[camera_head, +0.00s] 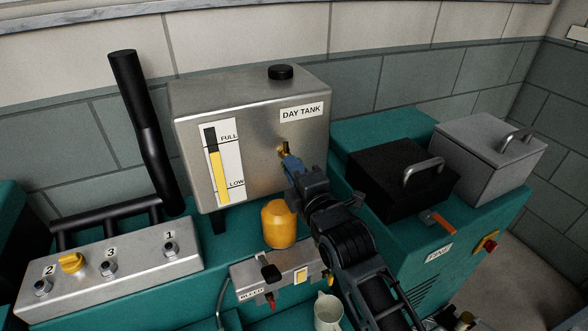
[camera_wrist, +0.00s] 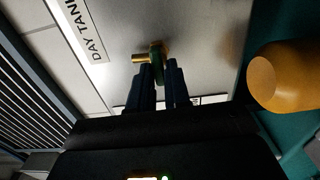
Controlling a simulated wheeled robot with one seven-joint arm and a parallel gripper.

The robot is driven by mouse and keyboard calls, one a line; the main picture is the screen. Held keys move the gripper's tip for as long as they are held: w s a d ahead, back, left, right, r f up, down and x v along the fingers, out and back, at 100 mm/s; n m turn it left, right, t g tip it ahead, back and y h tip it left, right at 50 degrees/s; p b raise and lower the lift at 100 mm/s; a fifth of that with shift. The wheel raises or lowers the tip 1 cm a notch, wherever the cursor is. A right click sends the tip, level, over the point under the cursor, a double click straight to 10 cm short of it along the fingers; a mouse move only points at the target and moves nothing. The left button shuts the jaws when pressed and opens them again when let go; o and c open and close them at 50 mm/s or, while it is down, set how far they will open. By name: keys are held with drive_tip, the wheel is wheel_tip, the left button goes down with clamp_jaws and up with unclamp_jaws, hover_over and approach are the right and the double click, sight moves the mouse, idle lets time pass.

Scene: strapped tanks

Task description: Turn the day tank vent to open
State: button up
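The silver day tank (camera_head: 262,130) stands against the wall, labelled DAY TANK, with a gauge (camera_head: 222,165) marked FULL and LOW. A small brass valve (camera_head: 282,151) sticks out of its front face below the label. No vent label is readable on it. In the wrist view the brass valve (camera_wrist: 138,58) has a green handle (camera_wrist: 157,62). My gripper (camera_head: 290,163) is at the valve. Its blue fingers (camera_wrist: 164,75) lie close together, with the green handle at the narrow gap between their tips. Whether they press on the handle cannot be told; they partly hide it.
A yellow cylinder (camera_head: 279,224) stands below the tank, close to my arm. A bleed block (camera_head: 276,270) and pale cup (camera_head: 328,312) are in front. Black (camera_head: 401,178) and grey (camera_head: 488,154) handled boxes stand right. A panel with knobs (camera_head: 112,266) is at left.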

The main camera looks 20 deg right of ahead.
drive_tip(key=o, duration=0.4)
drive_tip(key=shift+c, duration=0.2)
drive_tip(key=s+b, duration=0.1)
drive_tip(key=s, duration=0.7)
drive_tip(key=shift+b, duration=0.3)
drive_tip(key=shift+w, duration=0.1)
